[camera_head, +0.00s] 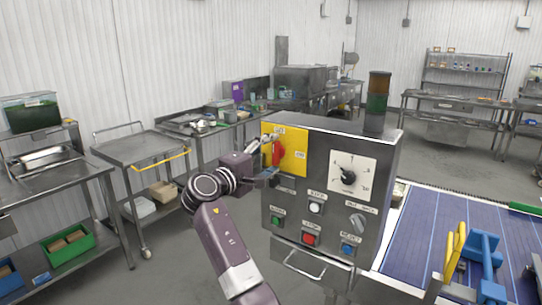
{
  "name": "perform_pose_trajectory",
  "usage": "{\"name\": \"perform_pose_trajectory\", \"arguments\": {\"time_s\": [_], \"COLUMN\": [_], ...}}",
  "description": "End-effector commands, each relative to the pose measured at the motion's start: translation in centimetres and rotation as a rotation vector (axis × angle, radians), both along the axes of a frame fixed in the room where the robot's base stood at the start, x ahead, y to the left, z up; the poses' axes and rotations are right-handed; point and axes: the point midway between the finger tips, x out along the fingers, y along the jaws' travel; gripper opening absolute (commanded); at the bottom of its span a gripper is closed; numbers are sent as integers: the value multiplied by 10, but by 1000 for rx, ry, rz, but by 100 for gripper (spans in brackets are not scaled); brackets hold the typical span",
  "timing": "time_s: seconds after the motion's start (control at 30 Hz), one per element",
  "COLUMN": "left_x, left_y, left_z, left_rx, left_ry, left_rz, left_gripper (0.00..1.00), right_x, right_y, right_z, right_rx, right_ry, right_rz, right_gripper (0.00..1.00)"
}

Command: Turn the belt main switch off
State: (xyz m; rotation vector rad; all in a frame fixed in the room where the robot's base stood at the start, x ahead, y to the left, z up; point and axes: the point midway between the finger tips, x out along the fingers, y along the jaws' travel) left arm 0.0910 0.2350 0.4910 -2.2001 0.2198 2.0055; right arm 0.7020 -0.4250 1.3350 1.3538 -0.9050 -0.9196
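The red belt main switch (278,153) sits on a yellow plate (298,160) at the upper left of the grey control box's front. The gripper partly covers the left side of the plate, and the handle's exact angle is hard to read.
The control box (385,190) also carries a black dial (348,177), a grey selector (357,221) and several push buttons. A signal tower (377,104) stands on top. A blue belt (430,235) runs at right. Steel tables and a cart (140,150) stand at left.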

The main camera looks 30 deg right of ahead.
Motion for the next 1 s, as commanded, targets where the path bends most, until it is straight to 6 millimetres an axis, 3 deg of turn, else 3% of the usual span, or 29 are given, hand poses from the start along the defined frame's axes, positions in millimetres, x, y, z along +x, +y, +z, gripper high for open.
{"name": "perform_pose_trajectory", "arguments": {"time_s": [0.4, 0.8, 1.0], "left_x": [-2, -1, -1], "left_y": [1, 0, 0], "left_z": [0, 0, 0], "left_rx": [0, 0, -1], "left_ry": [2, 1, 1], "left_rz": [0, 0, 0], "left_gripper": [40, 40, 40], "right_x": [-2, -32, -42], "right_y": [7, 79, 104], "right_z": [-1, -1, -1], "right_rx": [2, 4, 2], "right_ry": [-2, -2, 0], "right_rz": [1, 2, 1], "right_gripper": [68, 68, 68]}}
